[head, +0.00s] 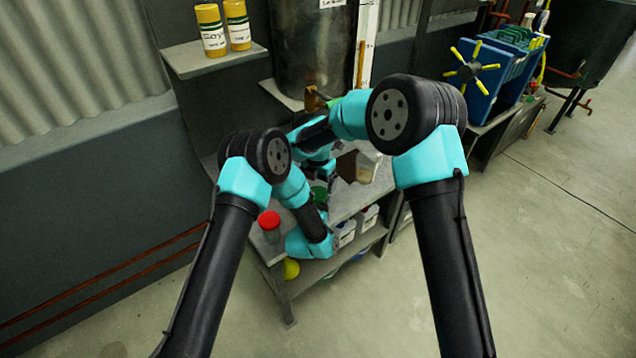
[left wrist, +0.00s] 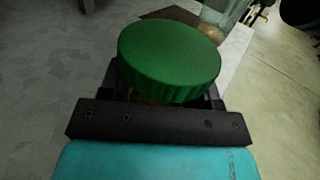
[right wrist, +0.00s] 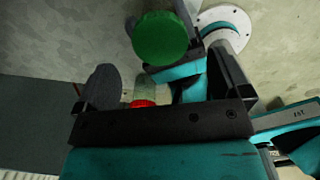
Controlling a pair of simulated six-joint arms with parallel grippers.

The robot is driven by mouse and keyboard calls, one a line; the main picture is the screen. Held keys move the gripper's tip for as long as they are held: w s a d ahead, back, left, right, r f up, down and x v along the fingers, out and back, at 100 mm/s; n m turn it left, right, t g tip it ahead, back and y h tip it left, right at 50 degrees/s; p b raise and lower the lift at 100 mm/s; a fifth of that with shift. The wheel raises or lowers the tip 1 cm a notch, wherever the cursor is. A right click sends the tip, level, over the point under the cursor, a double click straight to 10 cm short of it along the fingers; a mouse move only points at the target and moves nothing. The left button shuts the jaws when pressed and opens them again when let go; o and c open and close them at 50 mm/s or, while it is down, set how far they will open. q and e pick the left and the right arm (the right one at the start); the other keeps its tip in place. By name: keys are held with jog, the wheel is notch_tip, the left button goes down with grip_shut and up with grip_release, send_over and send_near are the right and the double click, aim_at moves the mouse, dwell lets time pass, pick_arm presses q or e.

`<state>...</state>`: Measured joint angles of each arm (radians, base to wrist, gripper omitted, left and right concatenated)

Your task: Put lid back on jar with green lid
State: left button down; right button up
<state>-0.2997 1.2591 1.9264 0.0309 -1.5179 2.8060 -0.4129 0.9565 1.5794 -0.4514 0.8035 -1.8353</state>
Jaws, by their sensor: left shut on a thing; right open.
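The green lid (left wrist: 170,58) fills the middle of the left wrist view, between the fingers of my left gripper (left wrist: 165,92), which is shut on it. What lies below the lid is mostly hidden. The green lid (right wrist: 160,38) also shows near the top of the right wrist view, and a small green part of it (head: 320,193) shows among the arms in the head view. My right gripper (right wrist: 165,92) is open and empty, its fingers apart below the lid in the picture. A clear container (left wrist: 226,14) with brownish contents stands behind the lid in the left wrist view.
A jar with a red lid (head: 269,220) stands at the near left of the grey bench; its red lid (right wrist: 143,103) shows between my right fingers in the right wrist view. White containers (head: 367,218) stand on the lower shelf. A large metal tank (head: 312,50) stands behind.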

jog(key=shift+o, duration=0.2)
jog(key=shift+r, duration=0.1)
notch_tip(320, 180, up, 12)
dwell(0.6)
pick_arm(q)
jog(key=shift+c, duration=1.2)
grip_release()
jog(key=v, duration=1.7)
jog(key=shift+s, duration=0.25)
jog(key=shift+a+r, duration=0.1)
